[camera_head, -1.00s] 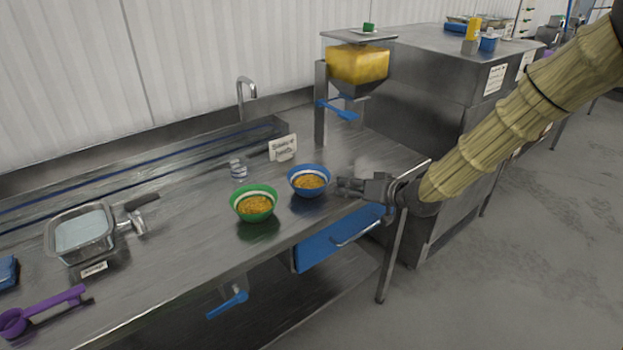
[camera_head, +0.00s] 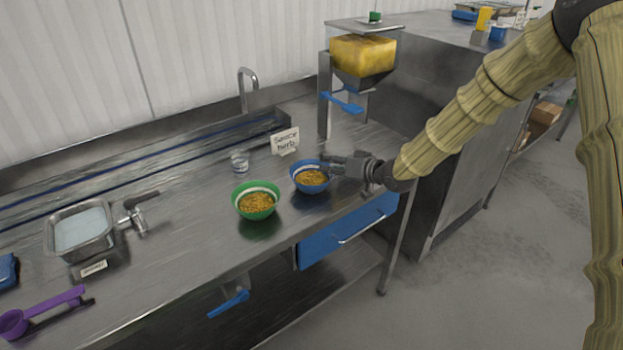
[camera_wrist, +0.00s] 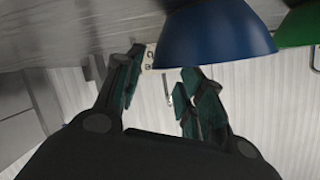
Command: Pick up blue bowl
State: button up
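The blue bowl (camera_head: 312,190) stands upright on the steel counter and holds orange-yellow grains. In the wrist view the bowl (camera_wrist: 212,42) fills the upper middle, close to the fingers. My gripper (camera_head: 328,164) is at the bowl's right rim in the head view. In the wrist view my gripper (camera_wrist: 160,82) shows its two fingers spread apart, and the bowl's edge lies near the gap between them. I cannot tell whether a finger touches the bowl. The fingers partly cover the bowl's right rim in the head view.
A green bowl (camera_head: 256,210) with similar contents stands close left of the blue bowl. A small glass (camera_head: 240,161), a sign (camera_head: 285,141) and a dispenser (camera_head: 361,63) stand behind. A steel tray (camera_head: 80,230) and a purple scoop (camera_head: 45,310) are farther left.

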aim_at(321, 163)
jog(key=shift+p+x, duration=0.5)
jog(key=shift+x, duration=1.55)
jog(key=shift+f, duration=0.1)
jog(key=shift+c, duration=0.5)
grip_shut()
